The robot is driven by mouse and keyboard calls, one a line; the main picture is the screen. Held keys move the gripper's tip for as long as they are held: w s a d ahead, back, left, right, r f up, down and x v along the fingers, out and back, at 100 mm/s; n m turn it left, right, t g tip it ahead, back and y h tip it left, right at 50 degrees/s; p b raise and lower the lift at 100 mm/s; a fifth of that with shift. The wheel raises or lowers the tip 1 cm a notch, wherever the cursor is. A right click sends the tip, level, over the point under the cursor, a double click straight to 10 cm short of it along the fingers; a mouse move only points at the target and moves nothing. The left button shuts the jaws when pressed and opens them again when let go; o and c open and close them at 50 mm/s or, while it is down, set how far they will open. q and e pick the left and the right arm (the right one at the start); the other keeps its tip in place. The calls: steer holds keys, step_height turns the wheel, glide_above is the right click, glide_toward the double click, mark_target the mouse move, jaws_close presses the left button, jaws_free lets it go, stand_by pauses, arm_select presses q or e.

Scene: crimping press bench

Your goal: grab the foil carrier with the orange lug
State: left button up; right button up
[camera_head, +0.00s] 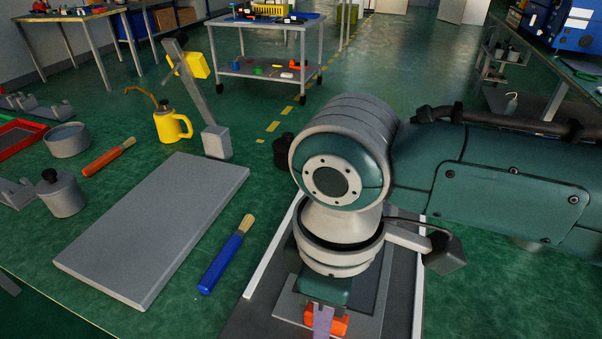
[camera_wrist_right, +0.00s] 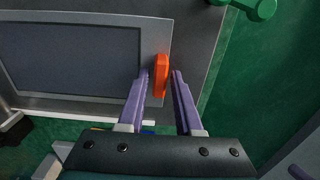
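The foil carrier (camera_wrist_right: 85,105) is a flat light-grey frame around a dark panel. In the head view its near part (camera_head: 291,307) shows under my right arm, which hides much of it. Its orange lug (camera_wrist_right: 161,76) stands at the frame's edge; it also shows in the head view (camera_head: 340,326). My right gripper (camera_wrist_right: 161,73) has its two purple fingers apart, one on each side of the lug. Narrow gaps seem to show between fingers and lug; contact is not clear. One purple finger shows in the head view (camera_head: 322,323). My left gripper is not in view.
The carrier lies on a dark bed with pale side rails (camera_head: 417,290). A green knobbed handle (camera_wrist_right: 255,8) is near the gripper. Left are a grey slab (camera_head: 155,225), a blue-handled brush (camera_head: 222,262), a yellow oil can (camera_head: 170,126) and a grey upright lever (camera_head: 215,142).

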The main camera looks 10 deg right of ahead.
jaws_close()
stand_by(1.0)
